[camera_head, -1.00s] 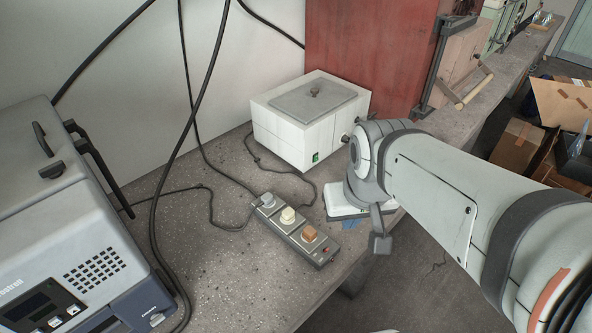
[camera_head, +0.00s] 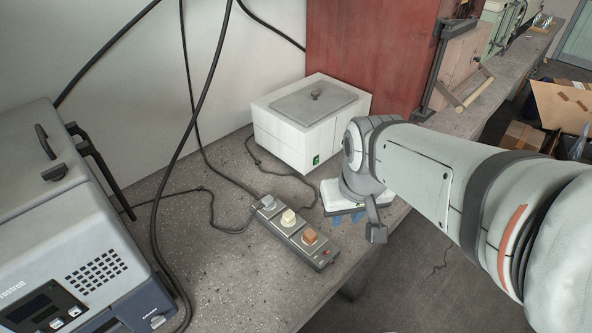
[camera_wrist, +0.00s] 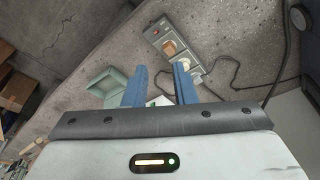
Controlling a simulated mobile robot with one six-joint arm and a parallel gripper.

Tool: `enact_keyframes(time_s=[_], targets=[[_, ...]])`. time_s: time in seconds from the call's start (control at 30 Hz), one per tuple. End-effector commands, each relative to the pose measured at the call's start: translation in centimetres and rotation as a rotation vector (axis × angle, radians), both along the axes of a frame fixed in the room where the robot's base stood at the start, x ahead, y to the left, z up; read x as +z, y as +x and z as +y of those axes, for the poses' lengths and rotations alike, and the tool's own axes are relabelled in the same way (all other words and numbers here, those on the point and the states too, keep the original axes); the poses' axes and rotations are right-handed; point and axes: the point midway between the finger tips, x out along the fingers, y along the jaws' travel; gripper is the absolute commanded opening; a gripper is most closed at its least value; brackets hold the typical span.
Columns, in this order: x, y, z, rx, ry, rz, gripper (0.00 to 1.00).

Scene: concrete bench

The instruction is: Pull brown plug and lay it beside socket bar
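The brown plug (camera_head: 309,237) sits in the near-end socket of the grey socket bar (camera_head: 324,258), beside a red switch. It also shows in the wrist view (camera_wrist: 169,47). A white plug (camera_head: 288,217) is in the middle socket and a grey plug (camera_head: 268,201) in the far one. My gripper (camera_head: 347,218) is to the right of the bar, above the bench edge, apart from the brown plug. In the wrist view its two blue fingers (camera_wrist: 158,82) stand apart with nothing gripped between them. The brown plug lies beyond the fingertips there.
A white box with a grey lid (camera_head: 297,138) stands behind the bar. A grey machine (camera_head: 60,220) fills the left side. Black cables (camera_head: 190,150) hang at the back left. Bare bench (camera_head: 240,285) lies left of and in front of the bar. The bench edge drops to the floor at right.

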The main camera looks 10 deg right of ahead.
Motion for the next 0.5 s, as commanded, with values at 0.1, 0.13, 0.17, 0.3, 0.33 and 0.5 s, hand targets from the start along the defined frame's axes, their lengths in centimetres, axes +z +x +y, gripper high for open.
enact_keyframes(time_s=[0.1,0.13,0.17,0.3,0.33,0.5], targets=[[-0.7,2.4,0.2,0.054,-0.010,0.031,0.34],[-1.0,3.1,0.3,0.071,-0.014,0.038,0.37],[-1.3,3.8,0.3,0.085,-0.017,0.043,0.39],[-3.0,6.7,0.6,0.159,-0.028,0.073,0.51],[-3.4,7.3,0.7,0.175,-0.032,0.079,0.53],[-6.2,10.6,1.1,0.263,-0.043,0.114,0.57]])
